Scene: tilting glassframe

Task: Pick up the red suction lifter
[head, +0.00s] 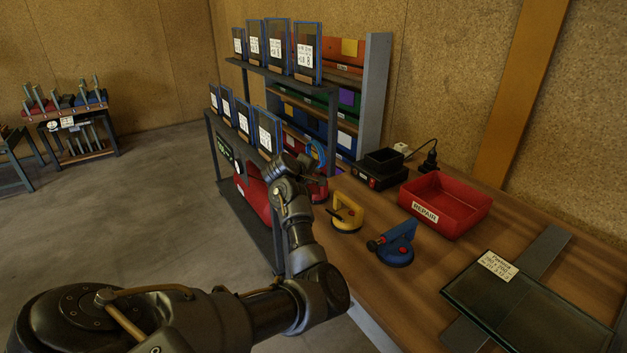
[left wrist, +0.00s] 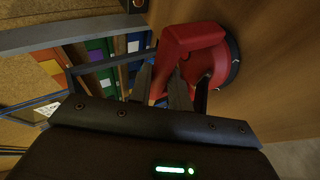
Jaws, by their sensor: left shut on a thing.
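The red suction lifter (left wrist: 197,42) fills the upper middle of the left wrist view, its handle between my dark fingers and its round dark-rimmed pad against the wooden bench top. In the head view the red lifter (head: 319,190) shows only in part, behind my left gripper (head: 304,168) near the bench's left edge. My left gripper (left wrist: 165,86) is shut on the lifter. Whether the pad has left the wood cannot be told. My right gripper is in neither view.
A yellow lifter (head: 347,214) and a blue lifter (head: 397,244) stand to the right on the bench. A rack with framed panes (head: 304,52) stands behind.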

